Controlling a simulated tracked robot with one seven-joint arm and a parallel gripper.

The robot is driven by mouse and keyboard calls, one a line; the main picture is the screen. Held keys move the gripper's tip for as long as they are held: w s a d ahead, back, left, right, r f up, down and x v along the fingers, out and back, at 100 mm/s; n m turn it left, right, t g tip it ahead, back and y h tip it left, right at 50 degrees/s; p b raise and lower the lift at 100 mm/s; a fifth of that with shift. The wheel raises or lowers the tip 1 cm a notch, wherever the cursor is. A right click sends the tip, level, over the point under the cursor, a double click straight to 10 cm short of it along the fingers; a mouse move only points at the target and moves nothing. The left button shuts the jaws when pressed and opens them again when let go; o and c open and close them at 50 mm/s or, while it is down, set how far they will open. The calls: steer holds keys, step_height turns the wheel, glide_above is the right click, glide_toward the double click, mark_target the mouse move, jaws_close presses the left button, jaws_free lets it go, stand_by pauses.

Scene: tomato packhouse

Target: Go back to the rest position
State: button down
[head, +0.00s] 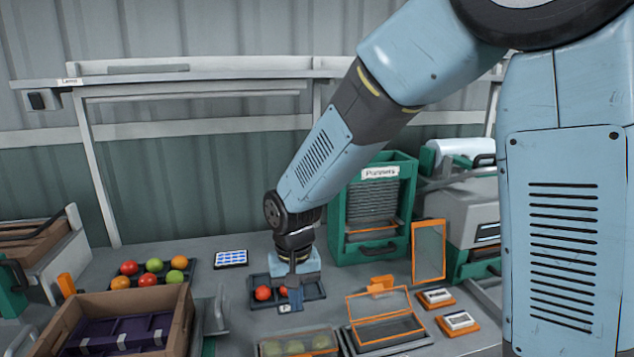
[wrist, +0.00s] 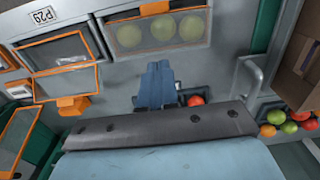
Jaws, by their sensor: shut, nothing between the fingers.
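My gripper (head: 296,299) is at the end of the blue arm, which reaches down over the workbench. The gripper hides part of this tray. In the wrist view my fingers (wrist: 156,88) show close together, with a red tomato (wrist: 196,100) right beside them. Whether the fingertips touch anything cannot be told.
A dark tray of mixed tomatoes (head: 148,279) and a cardboard box (head: 64,307) stand left. A closed punnet (head: 300,343) and an open punnet (head: 385,318) lie in front. The green Punnets rack (head: 409,215) stands behind right. A tablet (head: 231,258) lies on the bench.

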steer(key=s+d+r+m+t+y, duration=0.1)
steer(key=s+d+r+t, duration=0.1)
steer(key=d+r, duration=0.7)
steer(key=s+d+r+m+t, duration=0.1)
steer(key=d+r+t, duration=0.1)
steer(key=d+r, duration=0.75)
steer(key=s+d+t+h, duration=0.1)
steer(key=s+d, duration=0.6)
steer(key=d, duration=0.2)
steer(key=shift+s+d+r+m+t, duration=0.2)
steer(key=shift+r+m+t, duration=0.1)
steer(key=shift+r, duration=0.1)
